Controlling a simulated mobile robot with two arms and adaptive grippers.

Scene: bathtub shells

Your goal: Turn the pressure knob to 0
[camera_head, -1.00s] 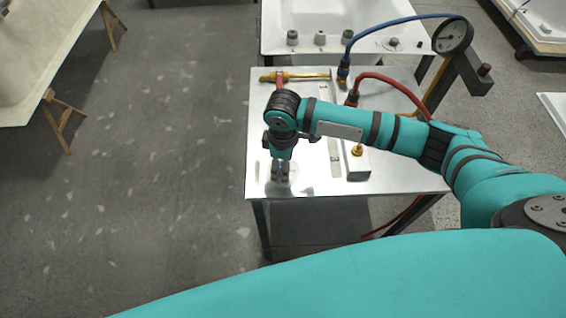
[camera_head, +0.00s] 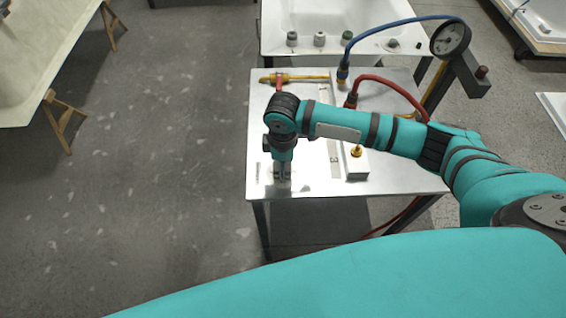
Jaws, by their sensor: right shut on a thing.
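My right gripper (camera_head: 282,174) points straight down at the near left corner of the metal table (camera_head: 300,187). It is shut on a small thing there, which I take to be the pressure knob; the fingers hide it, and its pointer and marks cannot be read. My left gripper is out of view.
A blue hose (camera_head: 385,24) and a red hose (camera_head: 390,84) run behind my right arm. A brass fitting with a red handle (camera_head: 276,78) lies at the table's back left. A white block with a brass knob (camera_head: 356,160) is right of the gripper. Bathtub shells (camera_head: 330,12) stand behind.

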